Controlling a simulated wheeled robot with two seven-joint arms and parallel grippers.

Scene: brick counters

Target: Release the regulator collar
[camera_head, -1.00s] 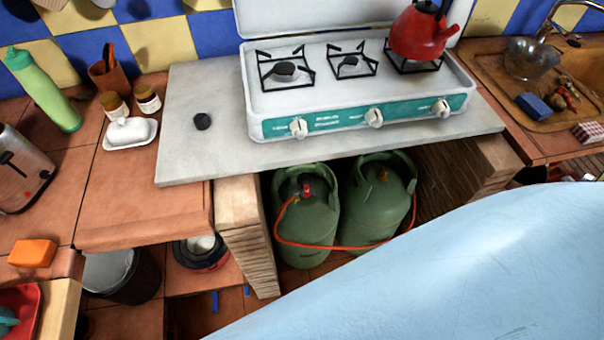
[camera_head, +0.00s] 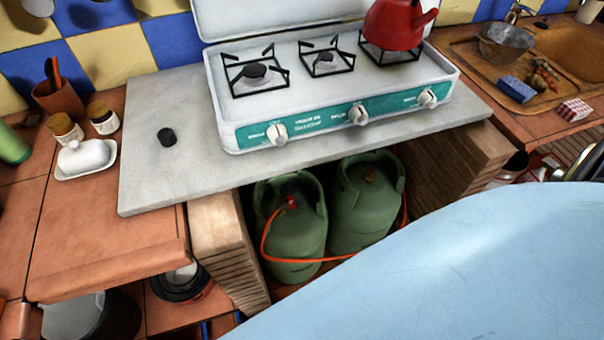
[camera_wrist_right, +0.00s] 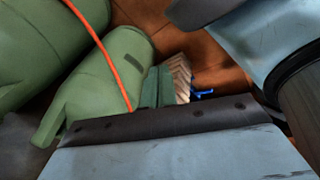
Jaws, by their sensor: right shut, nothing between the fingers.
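Two green gas cylinders stand in the open bay under the stove counter, the left one (camera_head: 297,235) and the right one (camera_head: 365,215). The red regulator (camera_head: 291,201) sits on top of the left cylinder. Its collar is too small to make out. An orange hose (camera_head: 266,240) runs from the regulator around the cylinder's front; it also shows in the right wrist view (camera_wrist_right: 105,52). My right gripper (camera_wrist_right: 158,72) is shut and empty, beside a green cylinder (camera_wrist_right: 110,80) in that view. The regulator is not visible there. My left gripper is not in view.
A white stove (camera_head: 320,85) with a red kettle (camera_head: 393,24) stands on the grey worktop (camera_head: 150,105). Brick supports, left (camera_head: 225,245) and right (camera_head: 460,165), flank the bay. My pale blue arm covers the lower right of the head view.

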